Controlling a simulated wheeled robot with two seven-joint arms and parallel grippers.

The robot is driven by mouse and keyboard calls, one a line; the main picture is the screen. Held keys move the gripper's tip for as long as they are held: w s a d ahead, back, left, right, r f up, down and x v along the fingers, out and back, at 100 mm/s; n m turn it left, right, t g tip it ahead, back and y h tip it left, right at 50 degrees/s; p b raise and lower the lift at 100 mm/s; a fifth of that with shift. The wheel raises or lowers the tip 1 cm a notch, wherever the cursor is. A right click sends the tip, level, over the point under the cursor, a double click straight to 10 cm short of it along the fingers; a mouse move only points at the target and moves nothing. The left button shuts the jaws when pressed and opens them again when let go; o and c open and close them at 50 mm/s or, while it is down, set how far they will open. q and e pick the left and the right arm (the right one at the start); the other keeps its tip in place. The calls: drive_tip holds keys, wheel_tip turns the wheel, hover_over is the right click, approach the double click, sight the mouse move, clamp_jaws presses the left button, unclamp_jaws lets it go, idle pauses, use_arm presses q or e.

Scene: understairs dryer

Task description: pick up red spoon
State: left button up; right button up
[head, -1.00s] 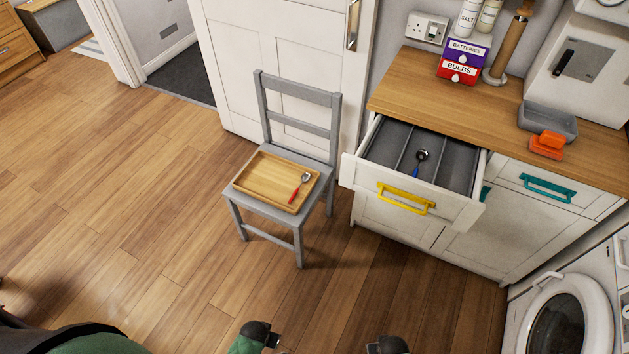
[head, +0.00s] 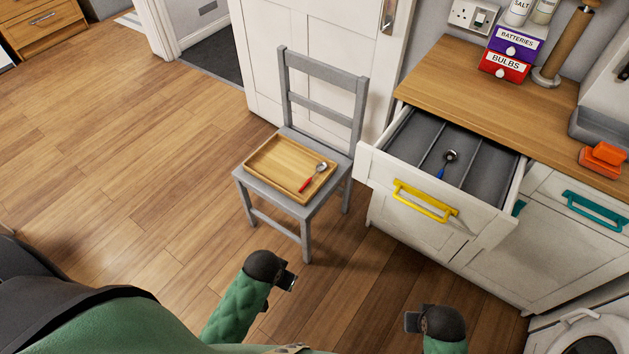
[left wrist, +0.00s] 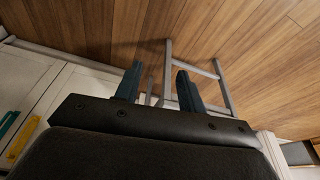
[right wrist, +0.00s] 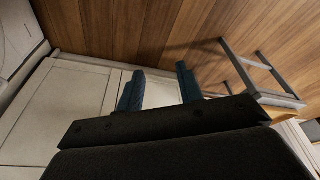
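The red spoon (head: 313,177) has a red handle and a metal bowl. It lies on a wooden tray (head: 262,165) on the seat of a grey chair (head: 322,108). My left gripper (head: 288,279) is in front of the chair, below and short of the tray, touching nothing. In the left wrist view its two fingers (left wrist: 157,85) are apart and empty. My right gripper (head: 411,321) is low in front of the drawer unit. In the right wrist view its fingers (right wrist: 160,85) are also apart and empty. Neither wrist view shows the spoon.
An open drawer (head: 478,192) with a yellow handle juts out right of the chair. A blue-handled spoon (head: 446,163) lies in it. The wooden counter (head: 452,88) holds boxes and an orange item (head: 602,158). The floor left of the chair is clear.

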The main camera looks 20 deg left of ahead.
use_arm(q)
drive_tip(key=w+d+r+m+b, duration=0.1)
drive_tip(key=w+d+r+b, duration=0.15)
drive_tip(key=w, duration=0.35)
drive_tip(key=g, duration=0.3)
hover_over(303, 186)
drive_tip(key=f, duration=0.3)
drive_tip(key=shift+s+m+y, duration=0.3)
drive_tip(key=shift+s+m, duration=0.05)
drive_tip(key=shift+m, duration=0.05)
drive_tip(key=shift+w+a+f, duration=0.1)
drive_tip(key=shift+f, duration=0.05)
wheel_tip(303, 186, down, 2)
drive_tip(key=shift+f, duration=0.1)
drive_tip(key=f, duration=0.4)
drive_tip(key=shift+w+p, duration=0.25)
drive_tip(key=shift+p, duration=0.1)
drive_tip(key=shift+f, duration=0.65)
use_arm(e)
drive_tip(key=s+a+r+y, duration=0.2)
drive_tip(key=s+a+r, duration=0.2)
drive_tip(key=a+r, duration=0.2)
drive_tip(key=shift+s+a+r+n, duration=0.15)
drive_tip(key=shift+s+a+n, duration=0.15)
drive_tip(key=shift+a, duration=0.75)
use_arm(q)
drive_tip(key=shift+c, duration=0.2)
clamp_jaws()
